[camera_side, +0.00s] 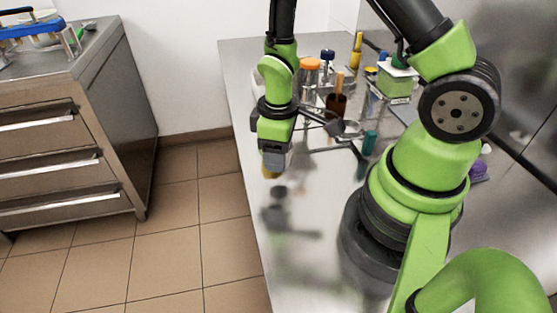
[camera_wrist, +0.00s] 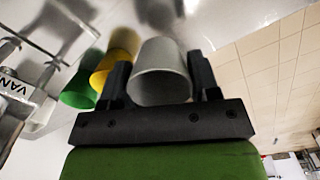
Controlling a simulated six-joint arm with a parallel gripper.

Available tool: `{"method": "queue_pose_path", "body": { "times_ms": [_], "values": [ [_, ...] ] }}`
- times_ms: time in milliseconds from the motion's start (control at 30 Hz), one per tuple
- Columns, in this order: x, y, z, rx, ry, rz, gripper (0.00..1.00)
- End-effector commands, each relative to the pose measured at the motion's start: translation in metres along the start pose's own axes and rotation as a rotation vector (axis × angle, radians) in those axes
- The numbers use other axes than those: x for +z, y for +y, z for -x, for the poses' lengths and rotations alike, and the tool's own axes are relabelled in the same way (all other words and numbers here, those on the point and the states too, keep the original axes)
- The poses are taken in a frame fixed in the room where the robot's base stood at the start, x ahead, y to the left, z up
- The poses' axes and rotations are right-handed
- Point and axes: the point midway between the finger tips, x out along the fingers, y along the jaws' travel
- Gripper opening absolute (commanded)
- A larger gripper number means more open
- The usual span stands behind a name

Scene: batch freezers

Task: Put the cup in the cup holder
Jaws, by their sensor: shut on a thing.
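My gripper (camera_wrist: 160,68) is shut on a pale grey cup (camera_wrist: 160,86), which sits between its two dark fingers in the wrist view. A yellow cup (camera_wrist: 113,58) and a green cup (camera_wrist: 78,92) stand to the left of it there, overlapping in the view. I cannot make out the grey cup in the side view. Which thing is the cup holder is not clear.
A metal rack (camera_side: 322,149) stands right of my gripper, by brown (camera_side: 336,105) and orange-topped (camera_side: 310,66) containers. A green-and-white box (camera_side: 397,84) is behind. In the wrist view, metal frames with a lettered label (camera_wrist: 17,87) are at left. The steel table (camera_side: 293,268) is clear in front.

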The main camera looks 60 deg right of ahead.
Motion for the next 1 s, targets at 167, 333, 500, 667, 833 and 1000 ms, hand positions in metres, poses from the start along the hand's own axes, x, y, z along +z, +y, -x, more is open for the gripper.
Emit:
{"method": "queue_pose_path", "body": {
  "times_ms": [167, 333, 500, 667, 833, 1000],
  "values": [
    [-0.001, 0.000, 0.029, 0.003, 0.006, 0.001, 0.34],
    [-0.001, 0.000, 0.050, 0.002, 0.004, 0.001, 0.34],
    [-0.001, 0.001, 0.074, 0.004, 0.008, 0.001, 0.34],
    [-0.001, 0.001, 0.116, 0.006, 0.014, 0.001, 0.34],
    [-0.001, 0.001, 0.155, 0.006, 0.011, 0.003, 0.34],
    [-0.001, 0.000, 0.185, 0.004, 0.008, 0.002, 0.34]
  ]
}}
